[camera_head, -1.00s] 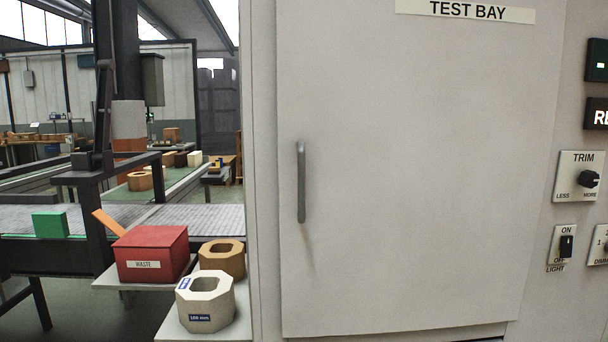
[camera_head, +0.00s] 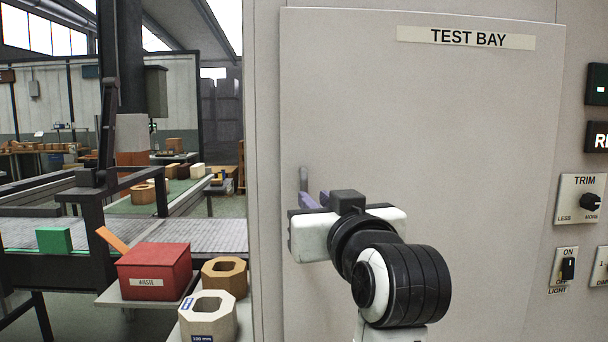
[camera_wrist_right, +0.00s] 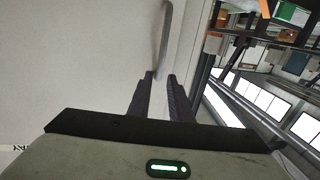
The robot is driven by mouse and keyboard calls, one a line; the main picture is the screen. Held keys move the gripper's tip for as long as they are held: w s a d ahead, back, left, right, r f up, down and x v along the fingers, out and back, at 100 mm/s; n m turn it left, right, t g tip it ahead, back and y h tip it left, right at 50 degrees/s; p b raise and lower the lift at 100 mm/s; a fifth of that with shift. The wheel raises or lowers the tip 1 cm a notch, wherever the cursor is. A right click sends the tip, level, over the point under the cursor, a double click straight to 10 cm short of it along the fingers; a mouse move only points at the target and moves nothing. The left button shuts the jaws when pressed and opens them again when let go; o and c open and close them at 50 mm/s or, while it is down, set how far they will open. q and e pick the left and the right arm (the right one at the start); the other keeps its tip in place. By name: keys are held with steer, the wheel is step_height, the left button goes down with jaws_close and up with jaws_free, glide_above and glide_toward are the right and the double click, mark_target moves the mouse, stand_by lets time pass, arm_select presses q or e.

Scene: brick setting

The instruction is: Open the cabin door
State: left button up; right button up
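The cabin door (camera_head: 430,120) is a pale grey panel under a TEST BAY label and looks closed in its frame. Its upright grey bar handle (camera_head: 304,178) is near the door's left edge, its lower part hidden behind my right gripper. My right gripper (camera_head: 312,200) is at the handle, fingers pointing at the door. In the right wrist view the handle (camera_wrist_right: 165,35) rises in line with the gap between my two dark fingers (camera_wrist_right: 160,76), which are apart. I cannot tell whether the handle is between them or just beyond. My left gripper is out of view.
Right of the door are a TRIM knob (camera_head: 590,202) and a light switch (camera_head: 568,268). On the left are a red WASTE box (camera_head: 154,270), a tan octagonal block (camera_head: 224,274), a white octagonal block (camera_head: 207,318) and a conveyor with a green block (camera_head: 54,240).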

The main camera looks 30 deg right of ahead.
steer(key=p+x, duration=0.4)
steer(key=x, duration=0.4)
steer(key=shift+w+d, duration=0.1)
steer(key=shift+w, duration=0.3)
jaws_close()
